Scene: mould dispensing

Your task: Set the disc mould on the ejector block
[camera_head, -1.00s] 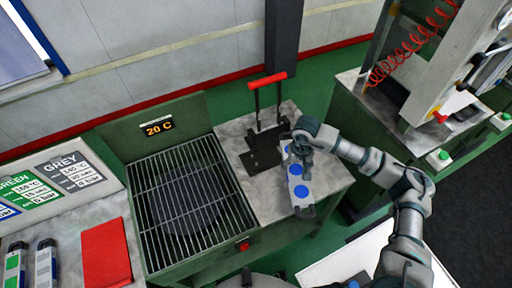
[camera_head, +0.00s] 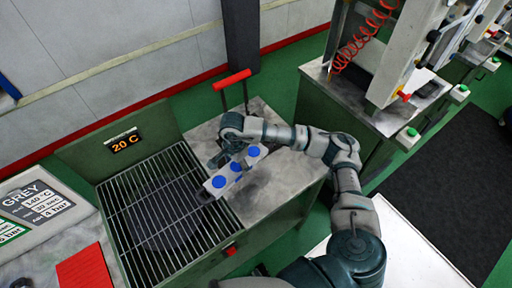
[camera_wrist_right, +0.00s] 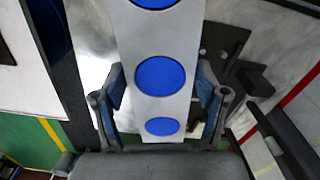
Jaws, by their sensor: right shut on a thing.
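The disc mould, a pale grey bar with blue round discs (camera_head: 244,176), is held in my right gripper (camera_head: 238,158) above the grey worktop. In the right wrist view the fingers (camera_wrist_right: 161,82) close on both long sides of the mould (camera_wrist_right: 158,105). The ejector block shows its red lever handle (camera_head: 232,79) behind my gripper in the head view. My arm and the mould hide most of its dark base. In the right wrist view dark parts of it (camera_wrist_right: 222,62) show to the right of the mould, apart from it in the picture. My left gripper is out of view.
A dark grille (camera_head: 160,215) with a 20 C display (camera_head: 125,142) lies left of the mould. A press bench (camera_head: 340,100) stands at the right. The worktop (camera_head: 285,180) right of the mould is bare. A red mat (camera_head: 85,270) lies at lower left.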

